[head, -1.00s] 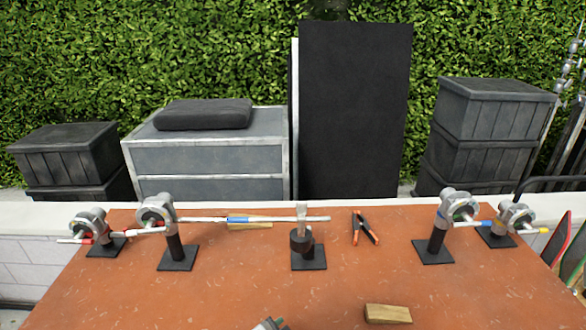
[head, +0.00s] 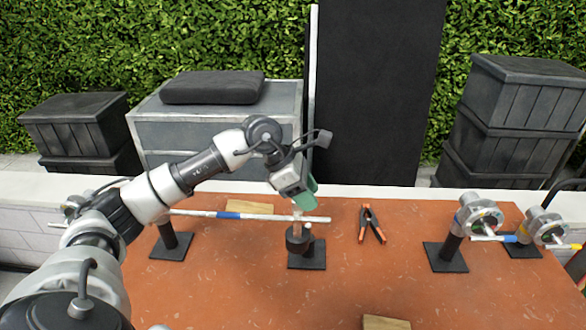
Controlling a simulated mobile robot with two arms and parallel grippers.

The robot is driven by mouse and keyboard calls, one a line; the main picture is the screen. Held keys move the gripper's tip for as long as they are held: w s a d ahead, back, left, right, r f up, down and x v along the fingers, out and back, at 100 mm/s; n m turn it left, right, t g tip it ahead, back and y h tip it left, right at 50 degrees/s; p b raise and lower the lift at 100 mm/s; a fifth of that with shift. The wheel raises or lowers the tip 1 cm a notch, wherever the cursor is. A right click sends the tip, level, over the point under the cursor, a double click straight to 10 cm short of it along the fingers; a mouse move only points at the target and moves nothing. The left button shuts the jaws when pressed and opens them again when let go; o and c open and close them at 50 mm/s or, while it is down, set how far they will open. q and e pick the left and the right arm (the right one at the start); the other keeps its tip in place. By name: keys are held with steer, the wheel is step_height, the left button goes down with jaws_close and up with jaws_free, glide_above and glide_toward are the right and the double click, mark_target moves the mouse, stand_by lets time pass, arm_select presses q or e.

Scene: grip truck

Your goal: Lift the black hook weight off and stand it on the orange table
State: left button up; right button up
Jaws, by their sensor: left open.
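The black hook weight (head: 297,241) is at the right end of a long pale rod (head: 265,216) with a blue band. It is upright, just above or at a black square base plate (head: 309,262); I cannot tell whether it touches the plate. My left gripper (head: 304,197) comes in from the left with green fingertips pointing down. It is open, right above the weight and rod end, and hides the top of the hook. My right gripper is not in view. The orange table (head: 230,290) carries all of this.
Orange-handled pliers (head: 371,224) lie right of the weight. Wooden blocks lie behind the rod (head: 250,207) and at the front edge (head: 386,323). Clamp stands stand at right (head: 449,240) and left (head: 171,240).

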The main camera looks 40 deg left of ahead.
mark_target(298, 213)
arm_select(q)
steer(key=a+r+y, duration=0.1)
steer(key=a+y, duration=0.2)
steer(key=a, duration=0.3)
steer(key=shift+g, duration=0.4)
steer(key=b+x, duration=0.3)
steer(key=x, duration=0.2)
steer(key=shift+w+f, duration=0.15)
steer(key=shift+f, duration=0.2)
steer(key=shift+b+x, duration=1.15)
steer(key=shift+x, duration=0.3)
steer(key=shift+d, duration=0.1)
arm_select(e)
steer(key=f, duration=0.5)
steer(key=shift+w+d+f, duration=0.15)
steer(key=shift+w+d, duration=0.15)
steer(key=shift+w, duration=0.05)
arm_select(q)
steer(key=shift+r, duration=0.1)
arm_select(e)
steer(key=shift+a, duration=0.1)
arm_select(q)
steer(key=c, duration=0.6)
steer(key=shift+c, duration=0.2)
steer(key=shift+w+r, duration=0.1)
steer(key=shift+r, duration=0.1)
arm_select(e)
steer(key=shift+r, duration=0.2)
